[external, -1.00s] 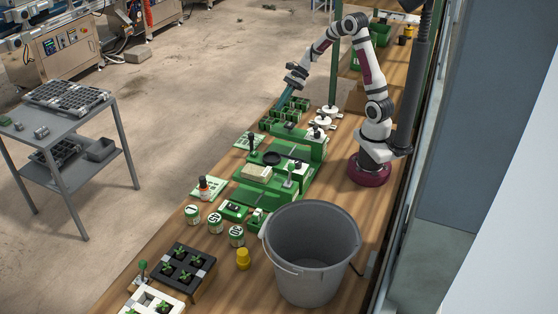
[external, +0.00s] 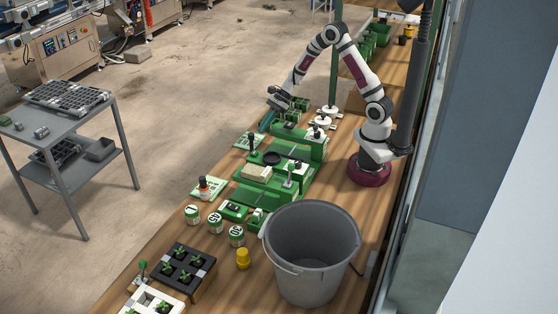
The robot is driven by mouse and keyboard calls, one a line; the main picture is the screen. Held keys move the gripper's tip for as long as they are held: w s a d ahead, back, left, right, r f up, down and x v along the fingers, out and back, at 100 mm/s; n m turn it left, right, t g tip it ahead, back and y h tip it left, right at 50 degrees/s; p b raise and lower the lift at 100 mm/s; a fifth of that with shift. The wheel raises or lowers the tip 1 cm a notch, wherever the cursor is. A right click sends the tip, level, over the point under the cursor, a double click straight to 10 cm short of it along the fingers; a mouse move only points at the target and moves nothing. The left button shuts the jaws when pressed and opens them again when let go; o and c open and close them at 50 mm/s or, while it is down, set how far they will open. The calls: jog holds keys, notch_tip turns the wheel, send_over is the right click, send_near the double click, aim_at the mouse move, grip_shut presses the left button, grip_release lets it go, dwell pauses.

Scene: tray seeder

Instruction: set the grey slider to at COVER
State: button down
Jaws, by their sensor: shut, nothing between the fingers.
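My gripper (external: 264,127) is shut with nothing in it. Its blue fingers point down near the far left end of the green seeder (external: 270,176). They appear just above and behind a dark-knobbed handle (external: 252,142) on a pale green plate. I cannot make out for certain which part is the grey slider, and the word COVER is too small to read. The gap between the fingertips and the handle is hard to judge from this angle.
Green pots (external: 292,115) stand right beside the gripper. White round knobs (external: 322,121) lie to the right. A red-topped handle (external: 204,185), labelled tins (external: 215,222), a large grey bucket (external: 312,210) and a seedling tray (external: 205,284) are nearer the camera.

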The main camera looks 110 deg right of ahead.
jog(key=shift+w+a, duration=0.15)
jog(key=shift+w, duration=0.35)
jog(key=shift+w+a, duration=0.15)
jog(key=shift+w, duration=0.35)
jog(key=w+a, duration=1.4)
jog(key=shift+w+a, duration=0.35)
jog(key=v, duration=0.4)
jog(key=s+f+v, duration=0.1)
jog(key=v, duration=0.3)
jog(key=s+f+v, duration=0.1)
jog(key=v, duration=0.4)
jog(key=shift+d, duration=0.35)
